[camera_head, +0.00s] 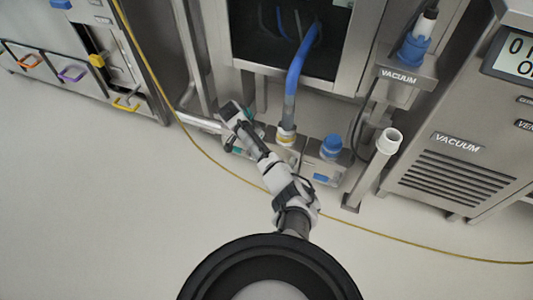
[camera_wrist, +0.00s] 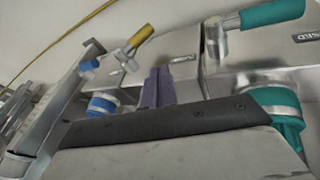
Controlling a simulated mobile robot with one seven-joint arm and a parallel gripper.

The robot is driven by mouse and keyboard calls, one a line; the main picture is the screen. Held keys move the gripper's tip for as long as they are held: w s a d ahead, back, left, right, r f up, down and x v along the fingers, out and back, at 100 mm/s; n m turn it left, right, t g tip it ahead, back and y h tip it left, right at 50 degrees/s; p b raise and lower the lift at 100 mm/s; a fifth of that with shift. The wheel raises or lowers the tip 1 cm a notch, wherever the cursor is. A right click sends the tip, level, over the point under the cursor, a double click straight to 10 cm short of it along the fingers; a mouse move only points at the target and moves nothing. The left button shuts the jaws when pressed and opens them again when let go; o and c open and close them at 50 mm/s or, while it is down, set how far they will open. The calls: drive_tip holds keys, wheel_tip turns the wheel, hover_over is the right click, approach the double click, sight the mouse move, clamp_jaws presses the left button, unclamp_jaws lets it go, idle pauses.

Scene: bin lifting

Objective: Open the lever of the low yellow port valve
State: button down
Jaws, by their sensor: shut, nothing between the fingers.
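The low yellow port valve has a short lever with a yellow grip (camera_wrist: 140,36) on a metal stem. In the wrist view it slants up and to the right, just left of my gripper (camera_wrist: 158,88). My gripper is shut and empty, its fingers side by side near the valve block. A small gap shows in the picture between fingertips and lever; I cannot tell whether they touch.
A teal lever (camera_wrist: 270,14) and teal collar (camera_wrist: 282,108) are to the right in the wrist view. A blue lever (camera_wrist: 88,65) and blue collar (camera_wrist: 102,104) are to the left. A grey upright pipe (camera_head: 376,165) stands right of the ports. The floor in front is clear except a yellow line.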

drive_tip(key=s+d+b+x, duration=0.1)
drive_tip(key=s+b+x, duration=0.1)
drive_tip(key=x, duration=0.9)
drive_tip(key=shift+d+b, duration=0.45)
drive_tip(key=shift+b, duration=0.4)
drive_tip(key=shift+f+h, duration=0.55)
drive_tip(key=shift+h, duration=0.35)
drive_tip(key=shift+s+d+f+g+h+b, duration=0.2)
drive_tip(key=shift+d+f+h+b, duration=0.15)
drive_tip(key=shift+f, duration=0.35)
drive_tip(key=shift+s+d+f+g+h+b, duration=0.1)
drive_tip(key=shift+d+f+g+h, duration=0.25)
drive_tip(key=shift+f, duration=0.3)
drive_tip(key=shift+d+f, duration=0.1)
drive_tip(key=shift+d, duration=0.05)
